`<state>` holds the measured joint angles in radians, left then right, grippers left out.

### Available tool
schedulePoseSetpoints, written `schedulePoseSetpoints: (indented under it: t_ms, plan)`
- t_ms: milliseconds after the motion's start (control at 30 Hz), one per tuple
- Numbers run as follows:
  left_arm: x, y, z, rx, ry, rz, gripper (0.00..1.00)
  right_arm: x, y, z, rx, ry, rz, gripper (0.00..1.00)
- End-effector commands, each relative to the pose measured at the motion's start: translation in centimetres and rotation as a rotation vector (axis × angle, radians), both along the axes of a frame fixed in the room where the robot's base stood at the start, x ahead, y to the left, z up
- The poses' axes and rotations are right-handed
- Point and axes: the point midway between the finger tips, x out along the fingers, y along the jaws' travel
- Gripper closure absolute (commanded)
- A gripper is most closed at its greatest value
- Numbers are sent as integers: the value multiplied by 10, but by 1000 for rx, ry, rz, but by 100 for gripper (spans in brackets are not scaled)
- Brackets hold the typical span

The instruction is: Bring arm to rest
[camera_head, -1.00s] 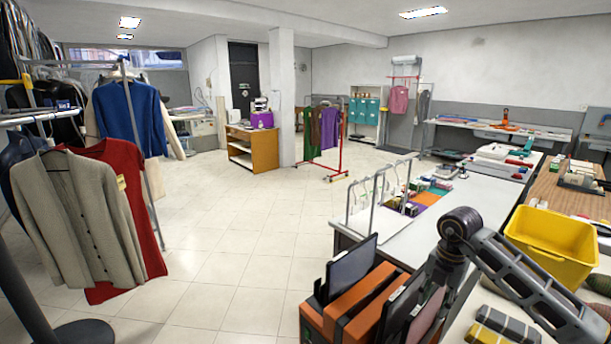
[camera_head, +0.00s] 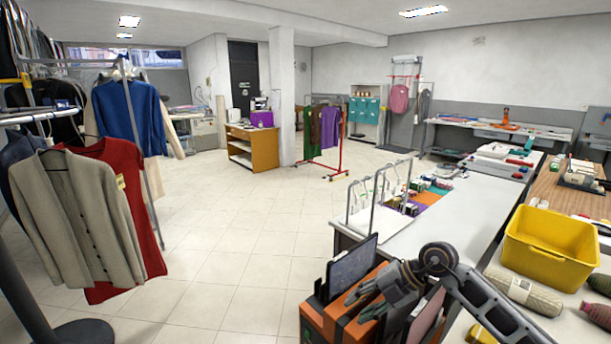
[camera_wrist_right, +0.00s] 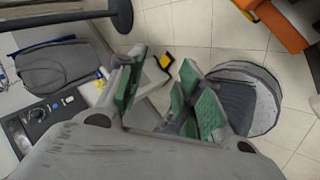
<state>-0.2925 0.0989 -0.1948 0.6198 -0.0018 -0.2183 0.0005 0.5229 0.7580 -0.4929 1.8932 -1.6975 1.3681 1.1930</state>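My right gripper (camera_head: 362,300) shows low in the head view, in front of and partly over the orange and black unit at the bottom. Its arm comes in from the lower right and the wrist is bent, with the fingers pointing left. In the right wrist view the gripper (camera_wrist_right: 162,92) has its green-padded fingers spread apart, with floor visible between them and nothing held. My left gripper and arm are not in view.
The orange and black unit (camera_head: 316,318) stands close by the gripper. A yellow bin (camera_head: 552,262) and rolls of yarn (camera_head: 530,294) are on the right counter. The white table (camera_head: 452,210) has metal racks at its edge. Open tiled floor (camera_head: 235,240) lies left, beside hanging clothes (camera_head: 75,215).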

Motion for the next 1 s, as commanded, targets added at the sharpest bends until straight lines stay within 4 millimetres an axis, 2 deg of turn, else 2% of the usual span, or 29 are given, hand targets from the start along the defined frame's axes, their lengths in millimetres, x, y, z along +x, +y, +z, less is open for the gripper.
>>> schedulePoseSetpoints:
  t_ms: [100, 200, 400, 500, 767, 1000]
  plan:
    - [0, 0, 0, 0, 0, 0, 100, -5, 31, 12, 140, -41, 19, 64]
    - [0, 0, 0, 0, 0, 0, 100, -8, 53, 25, 256, -77, 23, 64]
    - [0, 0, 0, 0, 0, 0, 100, -13, 86, 57, 485, -142, -3, 64]
    - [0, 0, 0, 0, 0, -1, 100, -14, 97, 74, 592, -171, -31, 64]
    - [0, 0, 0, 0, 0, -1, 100, -11, 108, 117, 857, -235, -152, 64]
    - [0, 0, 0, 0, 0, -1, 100, -1, 96, 147, 1062, -277, -326, 64]
